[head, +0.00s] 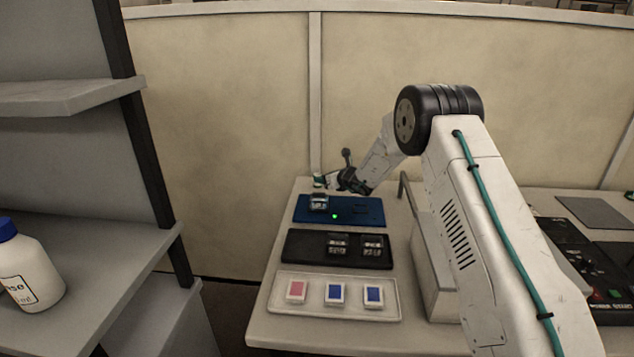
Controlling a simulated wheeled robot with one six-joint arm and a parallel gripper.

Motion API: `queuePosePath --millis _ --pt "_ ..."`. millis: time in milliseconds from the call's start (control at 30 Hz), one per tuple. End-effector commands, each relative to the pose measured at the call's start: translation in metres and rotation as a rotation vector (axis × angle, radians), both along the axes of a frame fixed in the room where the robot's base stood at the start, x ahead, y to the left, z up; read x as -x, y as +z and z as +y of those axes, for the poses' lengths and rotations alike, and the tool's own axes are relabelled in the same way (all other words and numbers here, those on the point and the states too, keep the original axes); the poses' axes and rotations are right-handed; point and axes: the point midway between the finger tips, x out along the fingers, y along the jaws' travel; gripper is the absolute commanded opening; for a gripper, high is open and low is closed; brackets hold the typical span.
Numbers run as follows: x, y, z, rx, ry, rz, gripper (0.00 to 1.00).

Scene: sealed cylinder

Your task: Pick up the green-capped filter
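A small white thing with a green top, which looks like the green-capped filter (318,180), is at the far left corner of the table, behind the blue tray. My gripper (329,181) is just to its right, low over the far edge of the table, with its fingers pointing left towards it. The fingertips are small and dark here, so I cannot tell whether they touch the filter or how wide they are apart.
A blue tray (370,220), a black tray (297,254) and a white tray (354,311) with a red and two blue squares lie in front. Grey shelves (60,100) with a blue-capped bottle (32,272) stand left. A beige wall (220,130) closes the back.

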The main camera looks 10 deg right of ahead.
Motion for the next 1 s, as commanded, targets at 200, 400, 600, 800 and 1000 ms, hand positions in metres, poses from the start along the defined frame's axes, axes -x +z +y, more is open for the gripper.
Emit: queuePosePath --millis 200,400,600,800,1000 --pt "-0.016 -0.017 0.001 -0.023 -0.029 0.013 0.57" --pt "-0.036 -0.024 0.008 -0.021 -0.027 0.013 0.57" --pt "-0.062 -0.033 0.019 -0.02 -0.026 0.012 0.57" --pt "-0.072 -0.037 0.022 -0.021 -0.027 0.012 0.57" --pt "-0.072 -0.037 0.022 -0.02 -0.027 0.013 0.55"
